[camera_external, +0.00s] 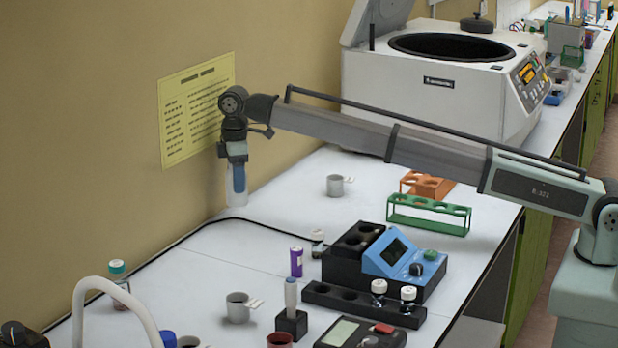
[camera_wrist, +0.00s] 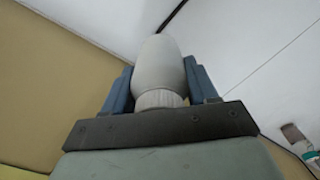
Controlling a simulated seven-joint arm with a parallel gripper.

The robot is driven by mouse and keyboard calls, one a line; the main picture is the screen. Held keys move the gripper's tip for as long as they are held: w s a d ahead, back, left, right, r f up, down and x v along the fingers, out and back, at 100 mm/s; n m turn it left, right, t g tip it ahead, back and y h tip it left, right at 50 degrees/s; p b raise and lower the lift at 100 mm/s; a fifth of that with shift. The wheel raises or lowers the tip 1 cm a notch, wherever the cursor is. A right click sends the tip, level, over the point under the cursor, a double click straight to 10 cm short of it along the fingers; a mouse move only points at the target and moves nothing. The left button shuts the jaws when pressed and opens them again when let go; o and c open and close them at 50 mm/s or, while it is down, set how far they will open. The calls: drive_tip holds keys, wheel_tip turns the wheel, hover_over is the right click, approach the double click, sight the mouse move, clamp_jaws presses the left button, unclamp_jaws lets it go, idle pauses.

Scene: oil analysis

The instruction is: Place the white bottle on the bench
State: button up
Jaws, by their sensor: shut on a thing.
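The white bottle (camera_external: 237,199) hangs upright from my gripper (camera_external: 236,174) in the external view, near the yellow wall at the back edge of the bench (camera_external: 285,200). My gripper is shut on the bottle's upper part. Whether the bottle's base touches the bench or is slightly above it, I cannot tell. In the wrist view the bottle (camera_wrist: 160,70) sits between the two blue fingers of my gripper (camera_wrist: 160,85), with its ribbed neck nearest the palm. The white bench (camera_wrist: 260,50) shows beyond it.
A grey cup (camera_external: 335,187), an orange rack (camera_external: 427,184) and a green rack (camera_external: 428,214) stand to the right. A black cable (camera_external: 180,242) runs along the wall side. A blue-and-black device (camera_external: 400,262) stands in front. The bench between cup and cable is clear.

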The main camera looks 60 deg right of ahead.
drive_tip(key=shift+s+f, duration=0.1)
drive_tip(key=shift+f, duration=1.9)
drive_tip(key=shift+w+f, duration=0.25)
drive_tip(key=shift+f, duration=0.1)
drive_tip(key=shift+f, duration=0.1)
drive_tip(key=o, duration=1)
wheel_tip(320, 180, up, 12)
drive_tip(key=shift+r, duration=0.1)
